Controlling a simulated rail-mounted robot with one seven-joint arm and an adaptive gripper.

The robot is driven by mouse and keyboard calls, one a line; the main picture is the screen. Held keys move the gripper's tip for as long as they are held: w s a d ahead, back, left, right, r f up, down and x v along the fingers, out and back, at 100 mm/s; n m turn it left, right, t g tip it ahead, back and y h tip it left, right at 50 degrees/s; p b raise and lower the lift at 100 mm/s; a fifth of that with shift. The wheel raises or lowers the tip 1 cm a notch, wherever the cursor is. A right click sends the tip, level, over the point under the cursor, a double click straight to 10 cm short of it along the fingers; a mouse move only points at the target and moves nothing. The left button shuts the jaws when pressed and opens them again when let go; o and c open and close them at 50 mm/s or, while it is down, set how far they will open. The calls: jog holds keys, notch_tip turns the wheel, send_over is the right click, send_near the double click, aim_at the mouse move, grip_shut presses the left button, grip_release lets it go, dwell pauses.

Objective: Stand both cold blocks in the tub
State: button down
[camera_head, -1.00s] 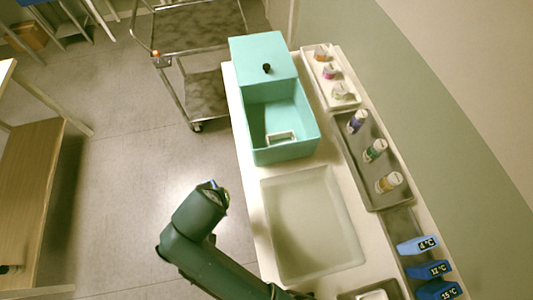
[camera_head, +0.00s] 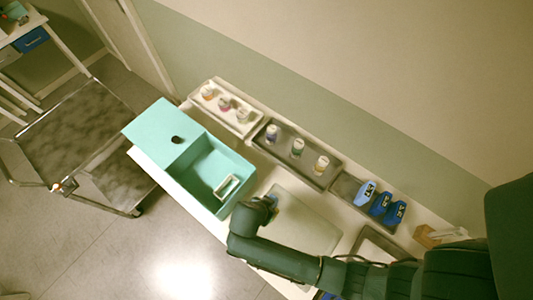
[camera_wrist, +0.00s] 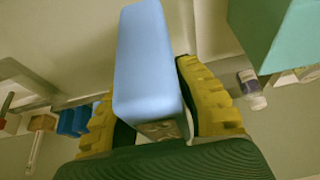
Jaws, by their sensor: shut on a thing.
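The teal tub (camera_head: 203,142) stands on the counter, with a flat covered half bearing a black knob and an open half. A small whitish rectangular frame (camera_head: 227,186) is on the open half's floor. My gripper (camera_wrist: 150,85) is shut on a light blue block (camera_wrist: 145,50), held between its yellow fingers. In the head view my gripper (camera_head: 272,205) is beside the tub's near right corner, mostly hidden by my arm. Three more blocks sit in the grey rack: one light blue (camera_head: 366,192) and two darker blue (camera_head: 381,203), (camera_head: 395,213), with labels too small to read.
A pale shallow tray (camera_head: 305,225) lies right of the tub, partly under my arm. Behind are a white rack (camera_head: 250,126) and a grey tray (camera_head: 329,181) of small bottles. A metal cart (camera_head: 85,140) stands left. The tub's open half has free room.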

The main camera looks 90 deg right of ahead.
jog(key=shift+w+r, duration=0.1)
jog(key=shift+r, duration=0.1)
notch_tip(320, 180, down, 12)
jog(key=b, duration=0.8)
jog(key=shift+f+b, duration=0.5)
jog(key=shift+f, duration=0.15)
jog(key=c, duration=0.8)
grip_release()
jog(key=v, duration=1.2)
jog(key=shift+a, duration=0.1)
